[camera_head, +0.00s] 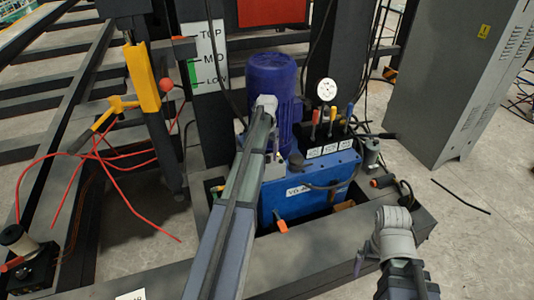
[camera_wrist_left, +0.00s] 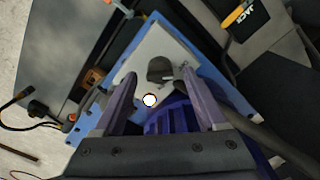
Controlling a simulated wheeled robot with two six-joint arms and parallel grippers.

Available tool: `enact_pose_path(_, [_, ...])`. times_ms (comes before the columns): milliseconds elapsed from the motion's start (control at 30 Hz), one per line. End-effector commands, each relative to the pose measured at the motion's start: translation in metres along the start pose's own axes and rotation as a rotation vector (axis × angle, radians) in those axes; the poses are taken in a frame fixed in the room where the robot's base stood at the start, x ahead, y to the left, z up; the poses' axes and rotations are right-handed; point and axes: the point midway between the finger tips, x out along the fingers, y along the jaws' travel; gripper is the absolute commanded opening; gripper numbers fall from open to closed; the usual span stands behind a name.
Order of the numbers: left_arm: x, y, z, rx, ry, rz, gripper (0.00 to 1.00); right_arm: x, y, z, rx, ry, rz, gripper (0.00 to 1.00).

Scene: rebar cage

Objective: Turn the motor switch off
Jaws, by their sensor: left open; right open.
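A blue motor (camera_head: 272,85) stands on the blue power unit (camera_head: 305,190) in the head view.
Several levers with coloured handles (camera_head: 332,113) stand on the unit, behind white labels. A dark frame (camera_head: 330,245) surrounds it. A yellow-handled part (camera_head: 145,80) and red cables (camera_head: 75,165) are at left.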

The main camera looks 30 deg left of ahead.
Motion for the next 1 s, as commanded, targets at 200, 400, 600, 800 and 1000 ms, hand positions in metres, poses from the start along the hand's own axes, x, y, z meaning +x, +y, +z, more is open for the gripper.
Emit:
enact_pose_path(200, [-0.034,0.0,0.0,0.0,0.0,0.0,0.74,-0.034,0.003,0.002,0.0,0.0,0.0,1.0])
enact_pose_path(400, [-0.059,0.0,0.0,0.0,0.0,0.0,0.74,-0.059,0.006,0.004,0.0,0.0,0.0,1.0])
enact_pose_path(600, [-0.066,0.0,0.0,0.0,0.0,0.0,0.74,-0.066,0.006,0.004,0.0,0.0,0.0,1.0])
enact_pose_path(800, [-0.065,0.0,0.0,0.0,0.0,0.0,0.74,-0.064,0.006,0.004,0.0,0.0,0.0,1.0])
enact_pose_path(1000, [-0.062,0.0,0.0,0.0,0.0,0.0,0.74,-0.062,0.006,0.004,0.0,0.0,0.0,1.0])
